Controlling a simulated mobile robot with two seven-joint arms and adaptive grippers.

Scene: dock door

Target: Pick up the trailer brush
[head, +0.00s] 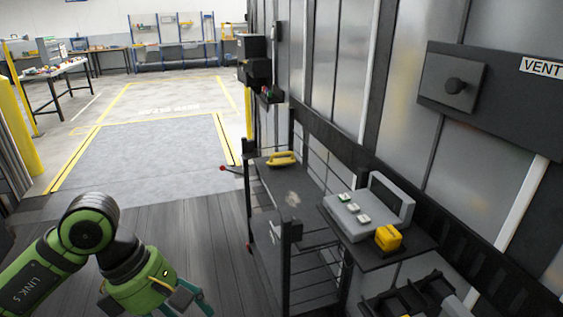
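A yellow handled object (282,158), which looks like the brush, lies on the dark top of a cart (290,196) at the picture's middle. Its bristles cannot be made out at this size. My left gripper (184,304) is at the bottom edge, left of the cart and well apart from the yellow object. Its fingertips are partly cut off by the frame, so its opening is unclear. My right gripper is not in view.
Right of the cart, a shelf holds a grey button console (362,215) and a yellow box (388,238). A dark rack (420,301) is below. A wall with a vent panel (490,95) bounds the right. The grey floor plate (150,165) ahead is clear; a yellow post (18,130) stands left.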

